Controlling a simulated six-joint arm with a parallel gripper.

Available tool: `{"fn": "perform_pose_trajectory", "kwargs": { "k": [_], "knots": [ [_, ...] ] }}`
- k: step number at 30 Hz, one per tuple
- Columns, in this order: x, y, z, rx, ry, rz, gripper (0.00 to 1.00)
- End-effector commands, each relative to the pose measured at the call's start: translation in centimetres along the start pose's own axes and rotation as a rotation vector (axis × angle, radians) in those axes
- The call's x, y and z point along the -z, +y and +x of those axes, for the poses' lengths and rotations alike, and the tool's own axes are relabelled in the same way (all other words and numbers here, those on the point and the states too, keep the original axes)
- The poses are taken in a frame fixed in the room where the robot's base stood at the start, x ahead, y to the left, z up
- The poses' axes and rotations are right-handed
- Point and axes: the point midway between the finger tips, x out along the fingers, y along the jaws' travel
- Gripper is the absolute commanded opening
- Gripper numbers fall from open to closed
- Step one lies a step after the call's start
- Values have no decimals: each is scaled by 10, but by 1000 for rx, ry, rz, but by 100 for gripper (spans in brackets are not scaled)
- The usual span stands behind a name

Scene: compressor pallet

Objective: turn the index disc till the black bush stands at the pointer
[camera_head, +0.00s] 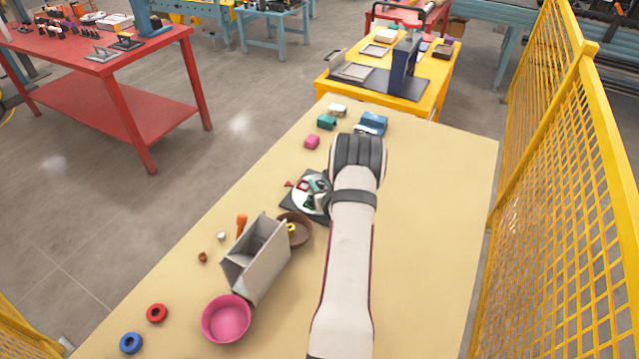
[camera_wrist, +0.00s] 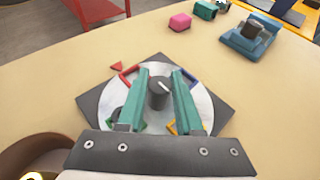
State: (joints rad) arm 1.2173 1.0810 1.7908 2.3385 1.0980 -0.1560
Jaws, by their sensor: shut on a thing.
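The index disc (camera_wrist: 122,88) is a pale round plate on a dark square base (camera_wrist: 215,112); it also shows in the head view (camera_head: 300,200), partly behind my arm. Red, blue, green and yellow corner marks lie around its face. A grey knob (camera_wrist: 158,92) with a white line stands at its middle. My gripper (camera_wrist: 160,72) has its two green fingers on either side of the knob and is shut on it. A red triangular pointer (camera_wrist: 117,67) lies at the disc's upper left. A dark round piece (camera_wrist: 117,114), perhaps the black bush, shows beside the left finger, partly hidden.
A grey bin (camera_head: 256,262), a brown bowl (camera_head: 300,232) and a pink bowl (camera_head: 226,319) stand nearer on the table.

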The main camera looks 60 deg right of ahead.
Motion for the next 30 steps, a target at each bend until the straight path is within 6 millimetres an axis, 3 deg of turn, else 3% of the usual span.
{"fn": "perform_pose_trajectory", "kwargs": {
  "k": [30],
  "knots": [
    [1, 0, 0, -390, 1, -161, 0]
  ]
}}
